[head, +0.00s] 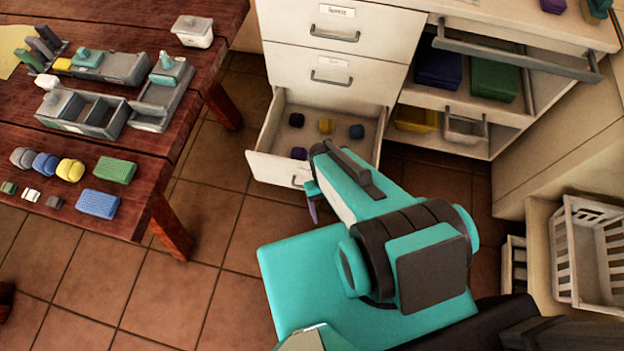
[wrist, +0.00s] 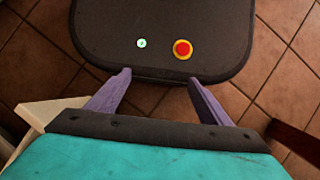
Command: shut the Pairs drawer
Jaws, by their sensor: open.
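The lowest drawer (head: 270,168) of the white cabinet stands pulled out in the head view, with several small dark, yellow, blue and purple items inside. Its front has a metal handle, partly hidden by my arm. I cannot read a Pairs label on it. My gripper (head: 313,205) is just in front of the drawer's right part, pointing down, mostly hidden behind my arm. In the wrist view my gripper (wrist: 160,78) has its two purple fingers spread with nothing between them. A pale edge, likely the drawer (wrist: 40,112), shows at the left there.
Two shut drawers (head: 337,72) sit above the open one. An open shelf (head: 455,102) with coloured boxes is to the right, with a grey handled bar (head: 515,55) projecting. A wooden table (head: 130,215) stands left, white baskets (head: 590,250) right. Tiled floor (head: 215,235) lies clear between.

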